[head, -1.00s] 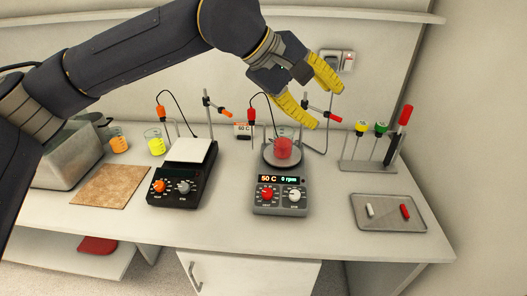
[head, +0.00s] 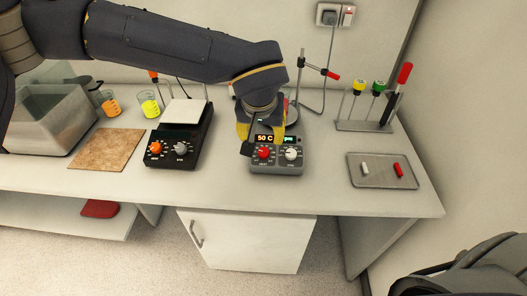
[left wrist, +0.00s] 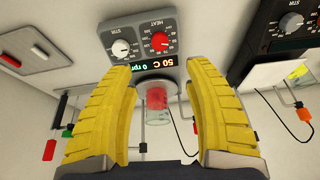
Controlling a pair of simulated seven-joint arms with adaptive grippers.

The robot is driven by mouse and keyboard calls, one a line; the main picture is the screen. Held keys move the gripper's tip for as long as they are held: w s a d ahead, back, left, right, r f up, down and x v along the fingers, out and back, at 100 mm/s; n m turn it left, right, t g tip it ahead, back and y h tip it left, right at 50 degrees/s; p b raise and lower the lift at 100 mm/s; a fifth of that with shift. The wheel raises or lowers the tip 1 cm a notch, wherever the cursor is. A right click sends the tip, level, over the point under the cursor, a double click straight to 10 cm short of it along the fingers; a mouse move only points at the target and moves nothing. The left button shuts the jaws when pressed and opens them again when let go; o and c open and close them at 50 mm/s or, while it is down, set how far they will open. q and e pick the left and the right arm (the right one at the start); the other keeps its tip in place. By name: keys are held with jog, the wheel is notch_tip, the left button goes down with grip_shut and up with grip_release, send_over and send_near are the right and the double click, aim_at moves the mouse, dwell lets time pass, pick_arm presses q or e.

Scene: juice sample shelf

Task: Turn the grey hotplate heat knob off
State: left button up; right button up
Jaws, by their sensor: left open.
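The grey hotplate (head: 277,169) stands on the bench with a lit display, a red heat knob (head: 264,153) at left and a white stir knob (head: 291,154) at right. My left gripper (head: 261,137) points down over the hotplate, its yellow fingers spread and empty, hiding most of the plate and beaker. In the left wrist view the heat knob (left wrist: 160,41) lies beyond the gap between the open fingertips (left wrist: 160,66), with no visible contact. A red-filled beaker (left wrist: 157,97) stands on the plate. My right gripper is not in view.
A black hotplate (head: 178,152) with an orange knob stands to the left, beside a brown mat (head: 105,149). A tray (head: 382,182) with two stir bars lies right. A retort stand (head: 302,80) rises behind the hotplate. The bench front is clear.

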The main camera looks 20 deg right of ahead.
aim_at(264, 152)
pick_arm(q)
jog(key=x, duration=1.3)
jog(key=shift+f, duration=0.15)
grip_shut()
